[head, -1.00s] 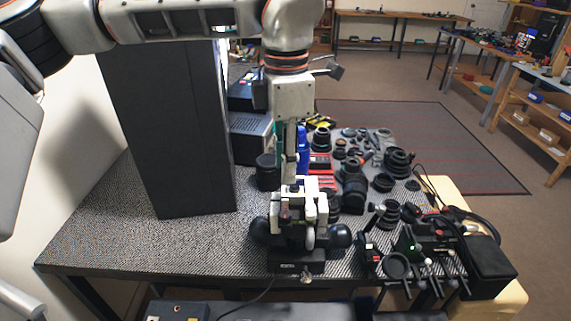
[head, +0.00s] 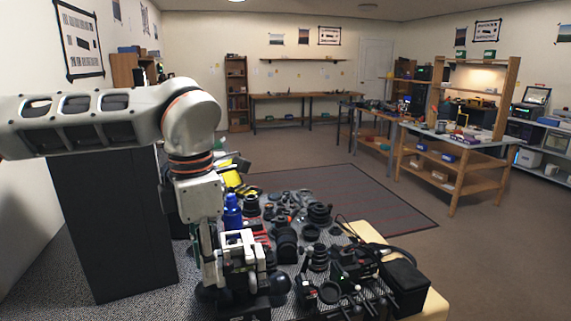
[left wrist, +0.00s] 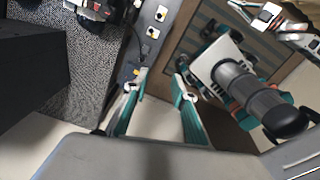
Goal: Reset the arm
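My left arm comes in from the left in the head view and bends down over the near part of the workbench. My left gripper (head: 212,285) points down beside a white-and-black bench device (head: 243,250), partly overlapping it in the picture; I cannot tell whether they touch. In the left wrist view, the two teal-lined fingers of this gripper (left wrist: 157,100) stand apart with nothing between them. A dark control box (left wrist: 148,35) with several round buttons lies beyond them. My right gripper cannot be made out in either view.
A tall black panel (head: 115,225) stands at the left of the bench. Lens parts (head: 318,213), a blue bottle (head: 232,212) and a black case (head: 403,285) crowd its middle and right. Open floor (head: 380,170) lies beyond, with shelves and tables behind.

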